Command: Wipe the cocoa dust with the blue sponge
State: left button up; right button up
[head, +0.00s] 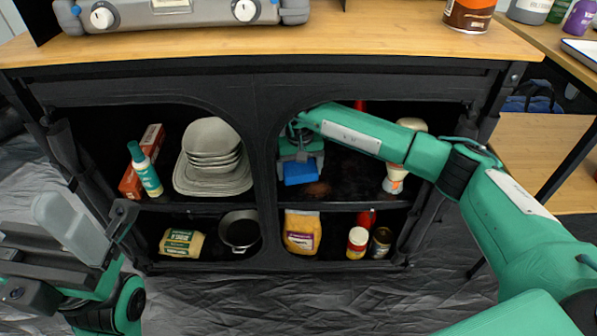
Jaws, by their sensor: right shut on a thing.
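My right arm reaches into the upper right compartment of the black cabinet (275,94). My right gripper (299,163) is shut on the blue sponge (300,174), which is low over or on the shelf; I cannot tell whether it touches. A brownish patch of cocoa dust (318,189) shows on the dark shelf just right of the sponge. My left gripper (90,222) is in the lower left, outside the cabinet and apart from everything. Its fingers look spread, with nothing between them.
A light bottle (395,178) stands right of the dust, partly under my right arm. A red object (360,105) shows behind the arm. The left compartment holds stacked bowls (212,140) and a teal bottle (146,172). Below are a yellow bag (301,232) and jars (357,240).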

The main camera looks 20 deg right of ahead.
jog(key=shift+d, duration=0.1)
jog(key=shift+r+p, duration=0.75)
jog(key=shift+r, duration=0.75)
jog(key=shift+s+d, duration=0.1)
